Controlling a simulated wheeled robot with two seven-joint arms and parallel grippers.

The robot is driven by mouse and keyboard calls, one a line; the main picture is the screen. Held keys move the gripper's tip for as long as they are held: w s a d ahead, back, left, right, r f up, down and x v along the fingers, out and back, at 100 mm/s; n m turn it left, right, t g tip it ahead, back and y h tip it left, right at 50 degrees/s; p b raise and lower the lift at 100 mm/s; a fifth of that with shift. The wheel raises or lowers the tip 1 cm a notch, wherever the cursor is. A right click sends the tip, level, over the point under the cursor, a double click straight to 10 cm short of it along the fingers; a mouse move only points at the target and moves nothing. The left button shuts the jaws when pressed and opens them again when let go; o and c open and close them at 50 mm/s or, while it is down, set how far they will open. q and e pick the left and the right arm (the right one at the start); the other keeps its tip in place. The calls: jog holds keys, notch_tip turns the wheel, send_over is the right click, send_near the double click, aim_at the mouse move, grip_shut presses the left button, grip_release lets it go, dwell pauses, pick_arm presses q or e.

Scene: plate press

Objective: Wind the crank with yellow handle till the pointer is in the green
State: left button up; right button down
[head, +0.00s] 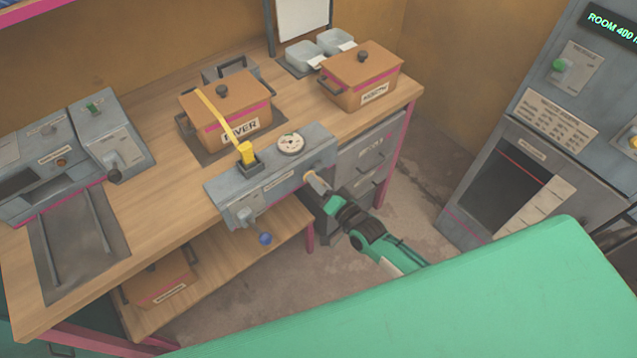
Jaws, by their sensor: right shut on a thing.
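The grey press unit (275,182) sits at the front edge of the wooden bench. A round white dial (291,143) is on its top; its pointer and any green zone are too small to read. My right gripper (328,196) is at the unit's right front, shut on the crank there. A pale tan cylindrical part of the crank (317,183) shows between the unit and the gripper; the handle itself is mostly hidden by the fingers, so its colour cannot be told. A lever with a blue ball (265,238) hangs at the unit's left front. My left gripper is not in view.
Another brown box (361,76) stands at the back right. Grey drawers (371,155) are behind my right gripper.

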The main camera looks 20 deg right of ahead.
jog(key=c, duration=1.1)
grip_release()
jog(key=shift+s+d+f, duration=0.1)
jog(key=shift+s+d, duration=0.1)
jog(key=shift+s, duration=0.3)
jog(key=b+v, duration=0.2)
jog(key=v, duration=1)
jog(key=shift+s+b, duration=0.35)
jog(key=shift+b, duration=0.05)
jog(key=shift+d, duration=0.15)
